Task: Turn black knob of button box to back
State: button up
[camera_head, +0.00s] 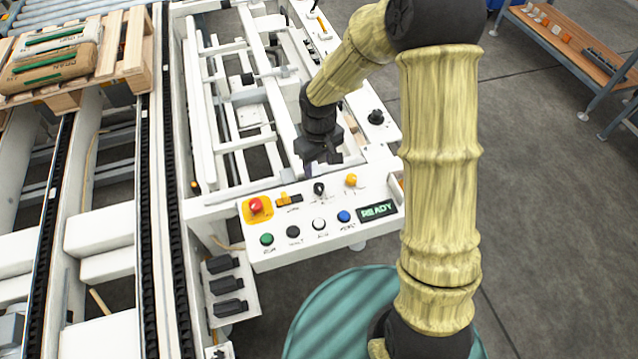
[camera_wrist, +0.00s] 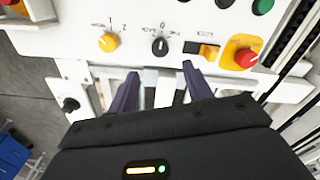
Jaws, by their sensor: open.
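The button box (camera_head: 290,245) is a white panel at the front of the machine frame. Its black knob (camera_head: 319,188) stands in the back row; in the wrist view the same knob (camera_wrist: 160,46) lies below a "0" mark, with a light line on its face. My gripper (camera_head: 319,160) is just behind the knob in the head view, pointing down. In the wrist view my gripper (camera_wrist: 160,70) has its two dark fingers apart, with nothing between them. The knob shows ahead of the gap, apart from the fingers.
A yellow knob (camera_head: 351,180), an orange-and-black switch (camera_head: 288,199) and a red button on a yellow base (camera_head: 255,206) flank the knob. Several coloured buttons and a READY display (camera_head: 377,210) are in front. Another black knob (camera_head: 376,117) stands on the machine behind. White rails surround my gripper.

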aim_at(319, 186)
notch_tip(319, 186, down, 10)
jog(key=shift+r, duration=0.25)
jog(key=shift+c, duration=0.2)
jog(key=c, duration=0.9)
